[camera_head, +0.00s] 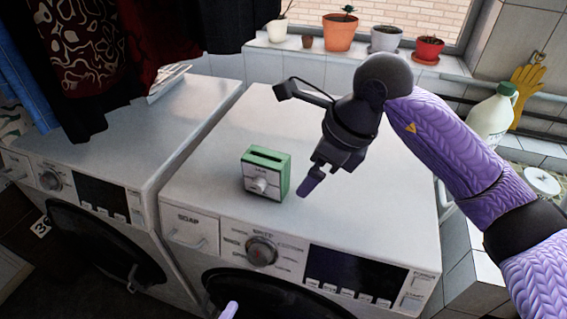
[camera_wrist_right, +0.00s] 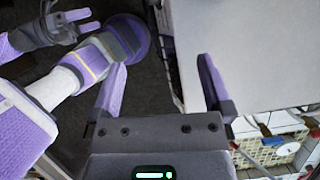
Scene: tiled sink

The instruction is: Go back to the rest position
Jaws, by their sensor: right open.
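My right arm comes in from the right in the head view, bent over the right washing machine (camera_head: 370,205). My right gripper (camera_head: 308,186) hangs above the machine's top, just right of a small green box with a white front and knob (camera_head: 266,174), apart from it. In the right wrist view my right gripper (camera_wrist_right: 162,85) is open, with nothing between its two purple fingers. A purple tip also shows at the head view's bottom edge.
A second washing machine (camera_head: 160,125) stands on the left under hanging dark clothes (camera_head: 90,50). Potted plants (camera_head: 341,31) line the window sill. A white bottle with a green cap (camera_head: 493,117) and a yellow glove (camera_head: 526,92) are at the right. A basket (camera_wrist_right: 270,150) shows in the wrist view.

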